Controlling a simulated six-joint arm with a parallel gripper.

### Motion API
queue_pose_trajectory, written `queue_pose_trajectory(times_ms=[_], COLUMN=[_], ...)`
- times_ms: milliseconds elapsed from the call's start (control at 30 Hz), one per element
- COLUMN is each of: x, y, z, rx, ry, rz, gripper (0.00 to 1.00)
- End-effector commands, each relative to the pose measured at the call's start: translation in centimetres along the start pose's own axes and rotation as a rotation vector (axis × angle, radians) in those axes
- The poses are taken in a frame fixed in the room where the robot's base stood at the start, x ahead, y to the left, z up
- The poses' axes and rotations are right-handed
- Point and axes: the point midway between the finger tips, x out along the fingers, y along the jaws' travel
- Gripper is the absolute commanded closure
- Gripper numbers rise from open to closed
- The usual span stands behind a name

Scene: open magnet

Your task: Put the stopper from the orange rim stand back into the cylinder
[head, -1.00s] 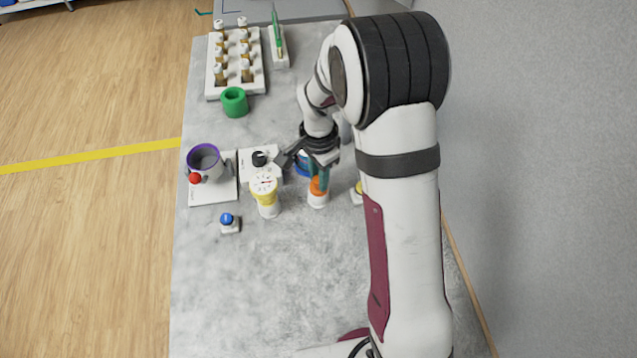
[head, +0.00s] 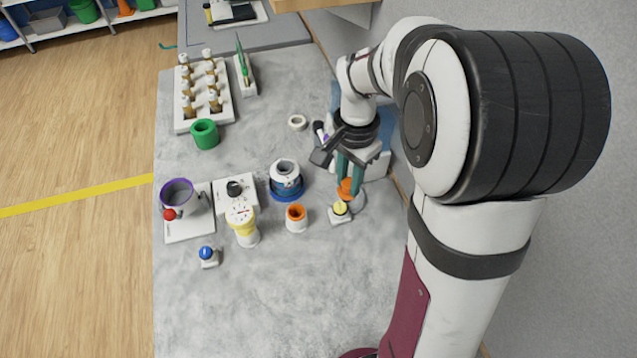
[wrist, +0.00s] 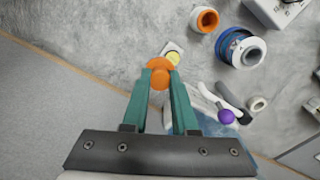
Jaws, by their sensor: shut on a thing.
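My gripper (head: 349,180), with green fingers, is shut on an orange stopper (head: 345,190). In the wrist view the stopper (wrist: 160,74) sits between the two fingertips. It is held in the air, to the right of the orange rim stand (head: 297,218), which is white with an open orange top. The stand also shows in the wrist view (wrist: 205,19). A white cylinder with a blue base (head: 286,180) stands left of my gripper, its round top opening showing. It also shows in the wrist view (wrist: 241,47). The stopper's lower end is hard to make out.
A yellow button (head: 340,209) lies just below the held stopper. A white ring (head: 297,122) and a purple-ended tool (wrist: 227,116) are nearby. The front of the table is clear.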

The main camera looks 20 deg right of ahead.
Motion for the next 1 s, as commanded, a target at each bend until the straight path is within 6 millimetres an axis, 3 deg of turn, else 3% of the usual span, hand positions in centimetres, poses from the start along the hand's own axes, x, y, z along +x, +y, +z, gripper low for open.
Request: queue_pose_trajectory(times_ms=[67, 167, 333, 500, 600, 667, 1000], x=[-0.5, -1.0, -1.9, -2.5, -2.7, -2.5, 4.8], y=[0.1, -1.7, -8.2, -14.9, -17.2, -17.9, -18.2], z=[-0.5, -1.0, -1.2, 0.1, 1.0, 1.4, 1.5], rx=[-0.015, -0.099, -0.368, -0.667, -0.782, -0.819, -0.839], ry=[0.000, 0.001, 0.001, 0.000, 0.000, -0.002, -0.003], rz=[-0.001, 0.000, 0.004, 0.004, 0.002, 0.002, 0.001], gripper=[1.00, 1.00, 1.00, 1.00, 1.00, 1.00, 1.00])
